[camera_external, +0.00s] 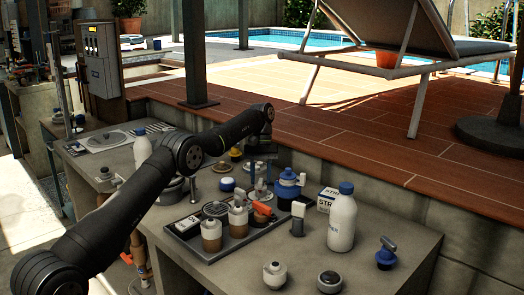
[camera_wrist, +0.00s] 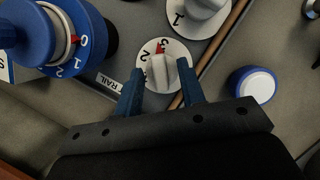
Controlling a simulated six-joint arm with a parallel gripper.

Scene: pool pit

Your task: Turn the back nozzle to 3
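In the wrist view a white nozzle (camera_wrist: 163,75) with a raised fin sits on a round white dial with black numerals. Its red mark lies at or very close to the 3. My gripper (camera_wrist: 160,80) has its two blue fingers apart, one on each side of this nozzle, with a visible gap. A second white nozzle (camera_wrist: 203,7) on a numbered dial is cut by the top edge, with a 1 showing. In the external view my gripper (camera_external: 261,170) points down over the small dials, which it partly hides. I cannot tell which nozzle is the back one.
A blue valve (camera_wrist: 72,25) with a red mark near 0 stands left of the nozzle, and a blue-rimmed white cap (camera_wrist: 256,86) lies right. The external view shows a tray (camera_external: 190,250) with jars and a white bottle (camera_external: 342,220) near the dials.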

